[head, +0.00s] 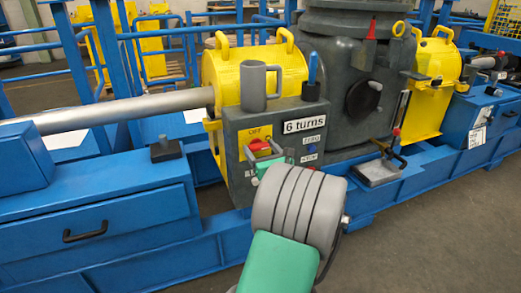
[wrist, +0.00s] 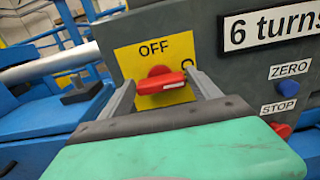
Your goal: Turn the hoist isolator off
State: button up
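The hoist isolator is a red rotary handle (wrist: 161,82) on a yellow plate (wrist: 178,50) marked OFF at the top, with a second mark, partly hidden, at its right. The handle lies roughly level, its right end slightly raised. In the wrist view my gripper (wrist: 158,92) is open, with one grey finger on each side of the handle. I cannot tell whether the fingers touch it. In the head view the red handle (head: 260,144) sits on the dark grey box (head: 236,130), and my gripper (head: 257,165) reaches up to it from below, its fingers partly hidden by my arm.
Right of the isolator are a "6 turns" label (head: 304,124), a blue ZERO button (wrist: 281,89) and a red STOP button (wrist: 282,130). A grey mug (head: 253,88) and a blue-handled tool (head: 312,70) stand on the box top. A grey shaft (head: 110,111) runs left.

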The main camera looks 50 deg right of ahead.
jog(key=c, duration=1)
jog(key=shift+o, duration=0.2)
jog(key=shift+n, duration=0.3)
jog(key=n+p, duration=0.1)
jog(key=n, duration=0.2)
jog(key=shift+a+n, duration=0.1)
jog(key=shift+n, duration=0.2)
jog(key=n, duration=0.4)
jog(key=shift+f+n, duration=0.2)
jog(key=shift+n, duration=0.1)
jog(key=n+b, duration=0.2)
jog(key=n, duration=0.3)
jog(key=shift+w+a+f, duration=0.1)
jog(key=shift+f, duration=0.05)
jog(key=shift+n+b, duration=0.95)
jog(key=shift+n, duration=1.15)
jog(key=o, duration=1.4)
jog(key=shift+c, duration=0.2)
